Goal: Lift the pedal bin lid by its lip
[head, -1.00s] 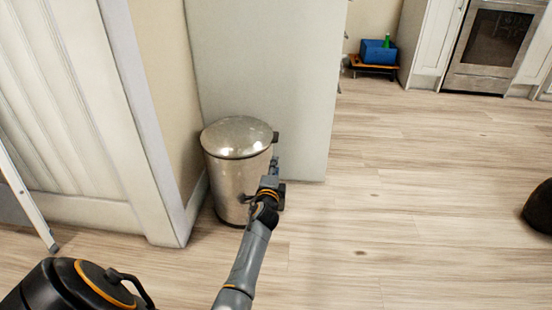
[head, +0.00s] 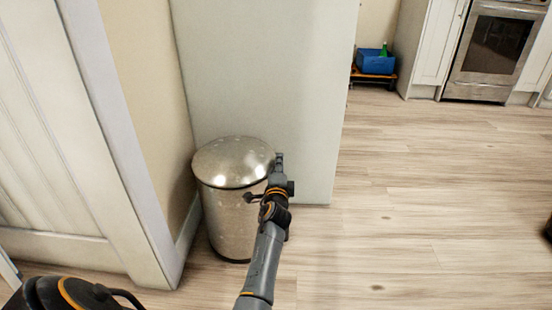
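The steel pedal bin (head: 228,222) stands upright on the floor beside the grey-white panel. Its domed lid (head: 232,160) looks closed. My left gripper (head: 279,164) is at the right edge of the lid, pointing up and away from me. The fingers show edge-on, so I cannot tell whether they are open or shut, or whether they touch the lid. My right gripper is not in view.
The grey-white panel (head: 265,75) rises right behind the bin, and a door frame (head: 120,150) and wall are at its left. Open wooden floor (head: 430,210) lies to the right. A blue box (head: 376,61) on a low stand and an oven (head: 492,50) are far back.

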